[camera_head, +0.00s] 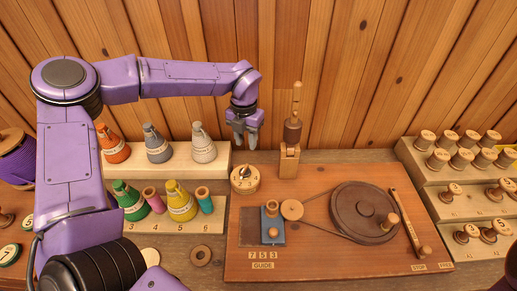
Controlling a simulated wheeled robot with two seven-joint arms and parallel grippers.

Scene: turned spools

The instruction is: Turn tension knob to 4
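The tension knob (244,179) looks like a round pale wooden dial with a small dark-and-light piece on top. It stands at the upper left corner of the brown winder board (330,262). Numerals show on it, one looking like a 3, but the setting is too small to read surely. My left gripper (245,140) points down above and behind the knob in the picture, apart from it, with nothing seen between its grey fingers. The gap between the fingertips is too small to judge. My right gripper is not in view.
The board carries a large dark wheel (358,208) with a belt, a blue block (271,224) and a wooden lever (404,222). A wooden post (289,158) stands right of my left gripper. Thread cones (203,146) stand on the left rack, spools (463,158) on the right one.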

